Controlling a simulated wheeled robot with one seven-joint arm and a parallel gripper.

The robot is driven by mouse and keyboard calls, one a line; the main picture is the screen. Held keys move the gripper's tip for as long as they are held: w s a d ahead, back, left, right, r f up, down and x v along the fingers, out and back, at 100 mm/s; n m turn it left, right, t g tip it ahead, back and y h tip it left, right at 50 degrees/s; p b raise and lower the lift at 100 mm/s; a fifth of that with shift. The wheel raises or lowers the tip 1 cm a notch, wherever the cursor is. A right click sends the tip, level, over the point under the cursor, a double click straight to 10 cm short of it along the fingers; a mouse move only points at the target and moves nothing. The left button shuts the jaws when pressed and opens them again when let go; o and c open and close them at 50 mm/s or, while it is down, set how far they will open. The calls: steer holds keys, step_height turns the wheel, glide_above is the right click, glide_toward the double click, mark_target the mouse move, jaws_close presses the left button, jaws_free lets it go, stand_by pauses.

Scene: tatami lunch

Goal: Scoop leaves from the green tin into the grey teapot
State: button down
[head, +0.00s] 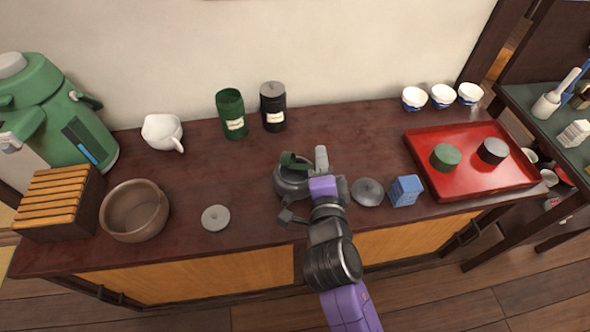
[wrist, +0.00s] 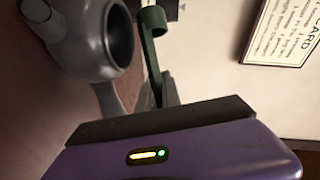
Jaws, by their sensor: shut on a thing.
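The green tin (head: 231,122) stands open near the back of the counter, with a pale label. The grey teapot (head: 286,190) stands open at the counter's middle, partly hidden by my gripper; its round mouth shows in the wrist view (wrist: 85,45). My gripper (head: 318,168) is over the teapot's right side, shut on a dark green scoop (head: 293,160). In the wrist view the scoop (wrist: 153,60) is beside the teapot's mouth. I cannot tell whether leaves are in the scoop or teapot. The grey teapot lid (head: 368,192) lies to the right.
A black tin (head: 273,110) stands beside the green tin. A blue block (head: 405,191) and a red tray (head: 463,188) with two round containers are to the right. A small grey disc (head: 215,217), brown bowl (head: 136,222) and white pitcher (head: 160,130) are to the left.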

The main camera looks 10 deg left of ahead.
steer(key=shift+d+f+m+t+b, duration=0.25)
steer(key=shift+f+m+t+b, duration=0.5)
steer(key=shift+b, duration=3.2)
steer(key=shift+r+m+t+y+b, duration=0.25)
steer(key=shift+m+b, duration=0.7)
steer(key=shift+b, duration=1.2)
steer(key=shift+r+m+t+y+b, duration=0.1)
steer(key=shift+r+m+b, duration=0.2)
steer(key=shift+m+b, duration=1.25)
steer(key=shift+f+m+t+b, duration=0.3)
steer(key=shift+f+b, duration=0.15)
steer(key=shift+b, duration=3)
steer(key=shift+a+r+b, duration=0.1)
steer(key=shift+r+b, duration=0.05)
steer(key=shift+b, duration=0.4)
steer(key=shift+r, duration=0.1)
steer(key=r+n+p, duration=0.1)
steer(key=p, duration=0.6)
steer(key=shift+r+n, duration=0.3)
steer(key=shift+n, duration=0.05)
steer(key=p, duration=0.1)
steer(key=n+g+p, duration=0.1)
steer(key=p, duration=0.1)
steer(key=shift+s+f+p, duration=0.1)
steer(key=shift+f+p, duration=0.15)
steer(key=shift+p, duration=0.05)
steer(key=shift+f, duration=0.5)
steer(key=shift+r+n, duration=0.1)
steer(key=shift+n, duration=0.2)
